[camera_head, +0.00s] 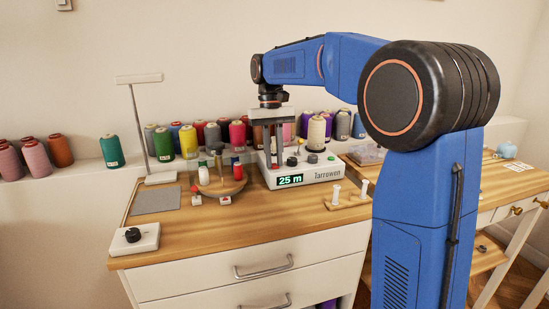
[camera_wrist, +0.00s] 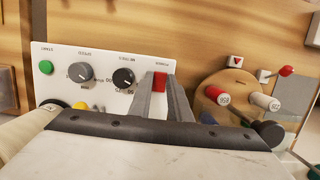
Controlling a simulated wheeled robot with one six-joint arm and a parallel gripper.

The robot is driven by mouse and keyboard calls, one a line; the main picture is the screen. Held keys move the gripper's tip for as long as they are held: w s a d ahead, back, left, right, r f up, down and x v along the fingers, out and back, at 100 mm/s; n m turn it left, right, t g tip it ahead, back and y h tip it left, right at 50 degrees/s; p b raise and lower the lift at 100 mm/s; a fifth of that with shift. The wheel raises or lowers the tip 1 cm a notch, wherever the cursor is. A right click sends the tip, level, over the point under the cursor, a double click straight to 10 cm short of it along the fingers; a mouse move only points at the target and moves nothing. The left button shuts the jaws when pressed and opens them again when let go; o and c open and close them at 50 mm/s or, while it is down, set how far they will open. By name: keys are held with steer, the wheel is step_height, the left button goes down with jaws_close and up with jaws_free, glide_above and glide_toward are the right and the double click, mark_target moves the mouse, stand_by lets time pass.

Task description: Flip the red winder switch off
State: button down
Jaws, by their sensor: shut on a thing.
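The white winder (camera_head: 318,174) stands on the wooden table, its green display reading "25 m". In the wrist view its white panel (camera_wrist: 103,67) carries a green button, a grey knob, a black knob and, at the right end, the red switch (camera_wrist: 160,81). My gripper (camera_wrist: 164,84) points down at that end, with its two grey fingers on either side of the red switch, shut on it. In the head view my gripper (camera_head: 273,158) reaches down onto the winder's left part; the switch is hidden there. Which way the switch is tilted I cannot tell.
A round wooden stand (camera_head: 220,184) with small spools is close to the left of the winder. Two white pegs on a wooden block (camera_head: 347,198) stand to its right. A black-knobbed box (camera_head: 134,238) is at the front left. Thread cones line the wall behind.

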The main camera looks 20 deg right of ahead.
stand_by(0.4)
steer(key=c, duration=1.6)
jaws_free()
steer(key=shift+c, duration=0.2)
